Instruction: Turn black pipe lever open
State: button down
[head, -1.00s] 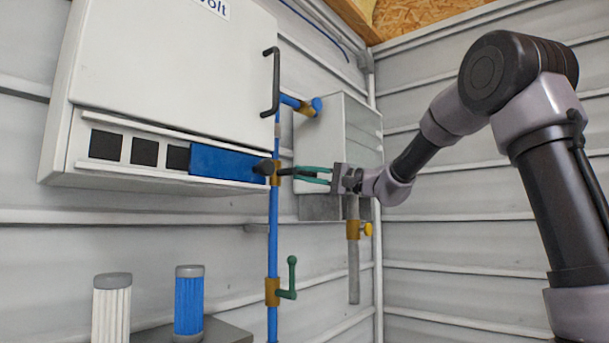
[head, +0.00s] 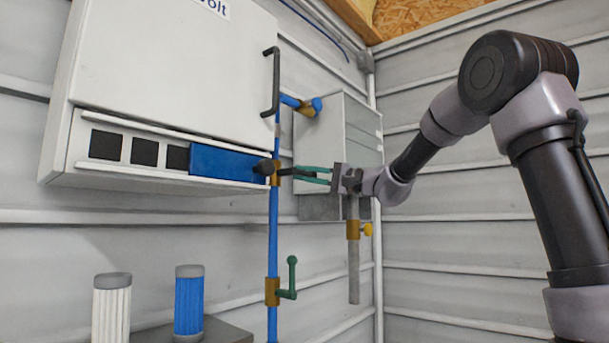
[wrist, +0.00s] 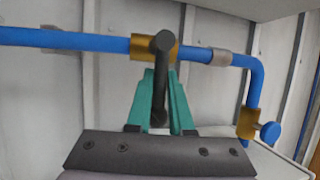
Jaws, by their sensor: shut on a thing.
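The black pipe lever (head: 290,172) sits on a brass fitting (head: 276,174) on the blue vertical pipe (head: 272,230), just right of the blue panel. It points right, roughly square to the pipe. My gripper (head: 312,175) has green fingers and comes in from the right. In the wrist view the black lever (wrist: 161,80) runs from the brass fitting (wrist: 140,46) down between the green fingers (wrist: 159,105). My gripper is shut on the lever near its free end. The fingers partly hide the lever's end in the head view.
A green lever (head: 291,277) stands upright on the same pipe, below. A yellow knob (head: 368,229) is on a grey pipe to the right. A white cabinet (head: 170,70) with a black handle (head: 275,82) hangs at left. Two filters, white (head: 112,308) and blue (head: 188,300), stand below.

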jog(key=shift+n, duration=0.3)
jog(key=n, duration=0.1)
jog(key=r+n+g+h, duration=0.1)
jog(key=n, duration=0.1)
jog(key=shift+r, duration=0.25)
jog(key=n, duration=0.1)
jog(key=r+n+h, duration=0.1)
jog(key=n, duration=0.1)
jog(key=s+n+h, duration=0.1)
jog(key=shift+a+r, duration=0.35)
jog(key=n+h, duration=0.1)
jog(key=n, duration=0.1)
jog(key=s+a+r+n+h, duration=0.1)
jog(key=shift+n, duration=0.4)
jog(key=n+h, duration=0.1)
jog(key=s+n+t, duration=0.1)
jog(key=shift+s+a+r+n+h, duration=0.1)
jog(key=shift+a+r+n+h, duration=0.2)
jog(key=shift+a+h, duration=0.1)
jog(key=shift+s+a+f+n+t+h, duration=0.1)
jog(key=shift+s+a+n+t+h, duration=0.1)
jog(key=shift+n+t+h, duration=0.15)
jog(key=c, duration=0.8)
grip_release()
